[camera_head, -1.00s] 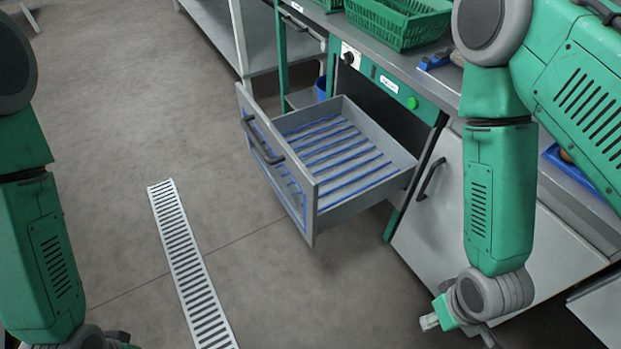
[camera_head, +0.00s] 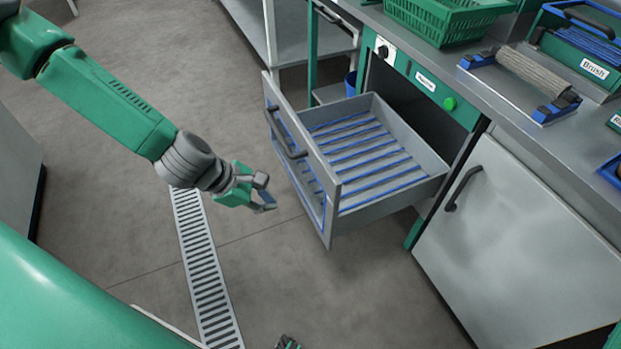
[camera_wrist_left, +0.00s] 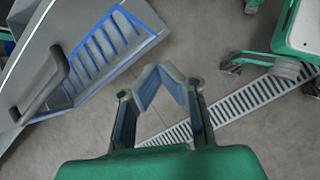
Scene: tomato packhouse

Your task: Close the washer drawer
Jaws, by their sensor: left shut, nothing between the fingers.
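The washer drawer (camera_head: 405,203) is pulled far out of the counter front, with blue strips on its floor and no items in it. Its dark bar handle (camera_head: 285,132) is on the outer face. In the left wrist view the handle (camera_wrist_left: 48,85) and front panel (camera_wrist_left: 85,65) fill the left side. My left gripper (camera_head: 266,197) is shut and empty, held to the left of the drawer front with a gap between. A small green and dark part of what looks like my right gripper (camera_head: 288,343) shows at the bottom edge; its jaws are unclear.
A grey cabinet door (camera_head: 520,240) stands right of the drawer. On the counter are a green basket (camera_head: 440,20), a roller brush on a tray (camera_head: 530,72) and a brush box (camera_head: 590,50). A drain grate (camera_head: 205,270) crosses the open floor at left.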

